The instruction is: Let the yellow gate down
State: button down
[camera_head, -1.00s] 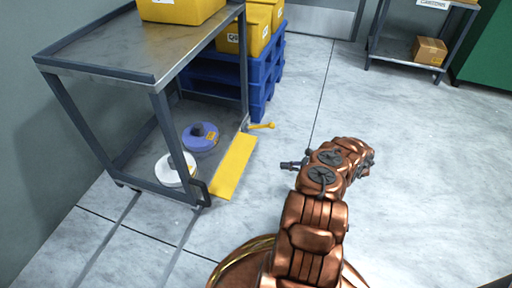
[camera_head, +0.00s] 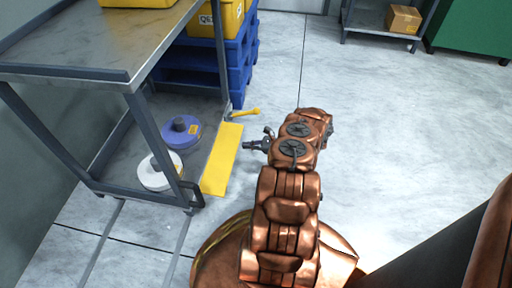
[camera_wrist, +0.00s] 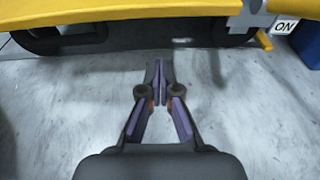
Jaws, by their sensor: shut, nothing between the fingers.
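The yellow gate (camera_head: 222,160) is a long flat panel along the right side of the cart's lower shelf. A yellow lever (camera_head: 245,113) sticks out near its far end. I cannot tell whether the panel stands upright or slopes. In the wrist view the gate (camera_wrist: 120,11) spans the top left and middle, with dark rounded bars below it. A grey bracket with an "ON" label (camera_wrist: 285,27) is at its right end. My gripper (camera_head: 248,146) is just right of the gate, apart from it. In the wrist view its fingers (camera_wrist: 159,66) are together and empty, pointing toward the gate.
The grey cart (camera_head: 95,72) holds a blue reel (camera_head: 180,131) and a white reel (camera_head: 158,172) on its lower shelf. A blue pallet stack (camera_head: 205,60) with yellow bins stands behind. The floor to the right is open.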

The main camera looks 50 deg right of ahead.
jog(key=shift+w+a+r+b, duration=0.2)
jog(key=shift+r+b, duration=0.15)
jog(key=shift+r, duration=0.2)
jog(key=shift+w+a+r+b, duration=0.1)
jog(key=shift+w+r+b, duration=0.2)
jog(key=shift+r, duration=0.3)
jog(key=shift+w+a+r+b, duration=0.15)
jog(key=shift+r+b, duration=0.25)
jog(key=shift+r, duration=0.15)
jog(key=shift+r+p, duration=0.25)
jog(key=shift+p, duration=0.15)
